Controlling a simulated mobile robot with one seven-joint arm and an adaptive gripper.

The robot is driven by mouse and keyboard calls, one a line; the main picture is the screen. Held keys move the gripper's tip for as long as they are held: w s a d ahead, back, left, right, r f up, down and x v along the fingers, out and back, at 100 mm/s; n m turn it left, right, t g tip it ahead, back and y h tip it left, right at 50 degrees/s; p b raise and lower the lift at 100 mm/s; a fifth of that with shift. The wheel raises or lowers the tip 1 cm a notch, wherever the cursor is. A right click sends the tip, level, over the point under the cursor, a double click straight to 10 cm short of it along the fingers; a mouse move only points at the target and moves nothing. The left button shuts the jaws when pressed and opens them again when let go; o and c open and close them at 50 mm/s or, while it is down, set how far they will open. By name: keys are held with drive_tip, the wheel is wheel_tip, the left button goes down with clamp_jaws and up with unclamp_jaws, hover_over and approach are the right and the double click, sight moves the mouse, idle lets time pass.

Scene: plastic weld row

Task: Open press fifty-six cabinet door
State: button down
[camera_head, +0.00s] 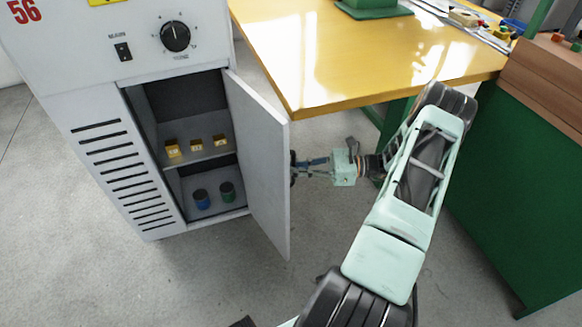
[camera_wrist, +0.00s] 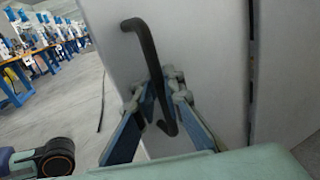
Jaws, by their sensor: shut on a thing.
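The press cabinet (camera_head: 60,75) is light grey with a red number 56 at its upper left. Its door (camera_head: 257,165) stands open, swung out to the right, and the inside shows. The door also fills much of the wrist view (camera_wrist: 210,50). A dark bar handle (camera_wrist: 146,50) is on the door's outer face. My gripper (camera_wrist: 155,118) is shut on the lower part of the handle, with a blue-padded finger on each side. In the head view my gripper (camera_head: 305,166) is at the door's outer face, right of the door; the handle is mostly hidden there.
A yellow-topped table (camera_head: 370,60) stands close behind the door. A green bench (camera_head: 500,180) is at the right. Floor before the cabinet is clear.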

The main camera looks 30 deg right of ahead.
drive_tip(key=shift+s+d+f, duration=0.1)
drive_tip(key=shift+s+d, duration=0.15)
drive_tip(key=shift+d, duration=0.15)
idle(0.3)
drive_tip(key=c, duration=2)
unclamp_jaws()
drive_tip(key=shift+c, duration=0.2)
drive_tip(key=shift+w, duration=0.1)
drive_tip(key=v, duration=1.2)
drive_tip(key=shift+r, duration=0.25)
